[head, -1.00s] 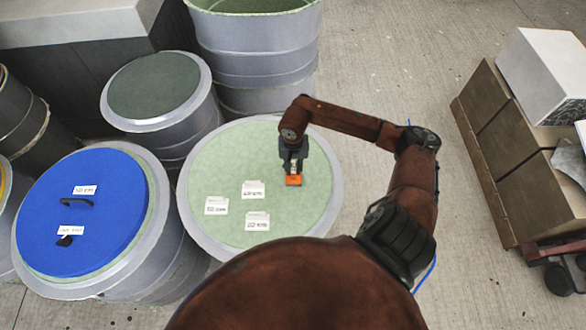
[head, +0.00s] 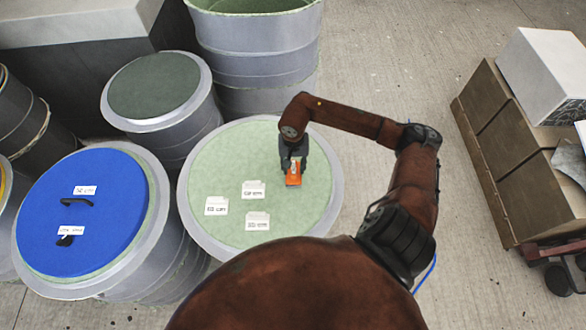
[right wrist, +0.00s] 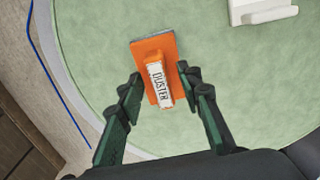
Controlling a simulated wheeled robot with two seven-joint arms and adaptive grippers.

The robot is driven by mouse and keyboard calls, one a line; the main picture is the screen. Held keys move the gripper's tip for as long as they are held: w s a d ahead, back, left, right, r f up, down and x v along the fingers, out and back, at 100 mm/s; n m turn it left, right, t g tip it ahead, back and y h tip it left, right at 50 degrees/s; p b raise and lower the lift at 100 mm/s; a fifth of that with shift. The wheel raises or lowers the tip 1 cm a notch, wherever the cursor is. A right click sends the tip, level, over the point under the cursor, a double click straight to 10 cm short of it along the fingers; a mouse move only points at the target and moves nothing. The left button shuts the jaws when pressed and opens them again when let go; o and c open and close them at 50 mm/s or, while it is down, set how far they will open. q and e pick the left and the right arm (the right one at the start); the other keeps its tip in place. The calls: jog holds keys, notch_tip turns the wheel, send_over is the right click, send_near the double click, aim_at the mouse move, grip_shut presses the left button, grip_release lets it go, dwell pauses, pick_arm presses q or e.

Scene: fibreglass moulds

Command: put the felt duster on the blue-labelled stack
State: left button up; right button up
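The orange felt duster (head: 293,181) with its white handle lies on the pale green round top (head: 230,150) of a drum. In the right wrist view the duster (right wrist: 157,85) shows a handle lettered DUSTER. My right gripper (right wrist: 159,75) is open, one finger on each side of the handle with gaps between. In the head view my right gripper (head: 293,162) is right at the duster. I cannot tell which label is blue. My left gripper is not visible.
A drum with a blue disc (head: 120,220), bearing black handles and white tags, stands at left. A dark-topped drum (head: 153,84) and a tall open drum (head: 255,50) stand behind. A brown cabinet (head: 495,130) is at right. Green surface right of the stacks is mostly free.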

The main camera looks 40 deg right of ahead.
aim_at(293, 168)
notch_tip(293, 168, up, 11)
dwell(0.3)
